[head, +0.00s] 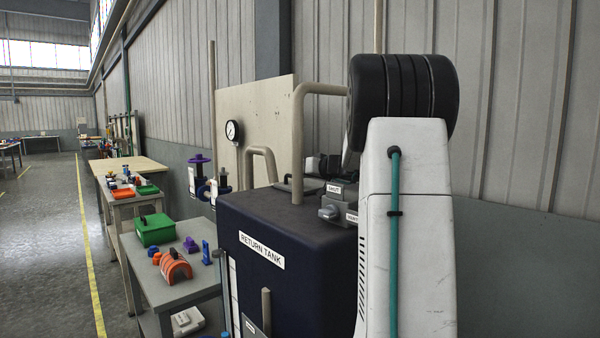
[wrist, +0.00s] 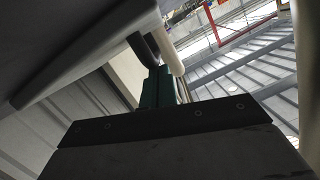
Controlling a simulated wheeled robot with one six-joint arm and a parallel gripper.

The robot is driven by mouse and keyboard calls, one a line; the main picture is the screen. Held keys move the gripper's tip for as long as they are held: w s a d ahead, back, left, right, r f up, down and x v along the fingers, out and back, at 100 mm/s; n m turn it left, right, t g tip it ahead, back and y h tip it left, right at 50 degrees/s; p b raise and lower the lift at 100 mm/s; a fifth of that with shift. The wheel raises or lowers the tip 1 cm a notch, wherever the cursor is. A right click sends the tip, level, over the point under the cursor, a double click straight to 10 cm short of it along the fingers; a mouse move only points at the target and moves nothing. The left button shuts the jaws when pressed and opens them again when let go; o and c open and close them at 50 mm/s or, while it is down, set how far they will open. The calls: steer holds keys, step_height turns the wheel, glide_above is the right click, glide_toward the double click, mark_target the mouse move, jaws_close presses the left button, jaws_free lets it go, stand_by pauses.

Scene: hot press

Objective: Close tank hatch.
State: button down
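The return tank (head: 262,222) is a dark navy box with a white name label, right of centre in the head view. A low grey plate (head: 312,185) with a dark bar shows on its top, partly hidden by a pipe; I cannot tell whether it is the hatch or how far it is open. My white arm stands in front of the tank's right side and hides part of it. In the wrist view, my gripper's teal fingers (wrist: 158,88) sit close together, with a dark curved bar (wrist: 145,50) at their tips. I cannot tell whether they grip it.
A bent beige pipe (head: 298,140) rises from the tank top, and a grey valve block (head: 335,212) sits beside it. A pressure gauge (head: 233,130) is on the panel behind. A bench (head: 190,287) with a green box (head: 154,230) stands left. The aisle floor (head: 45,230) is clear.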

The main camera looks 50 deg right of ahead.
steer(key=r, duration=0.4)
steer(key=shift+d+r, duration=0.15)
steer(key=shift+d, duration=0.2)
steer(key=v, duration=1)
steer(key=shift+s, duration=0.1)
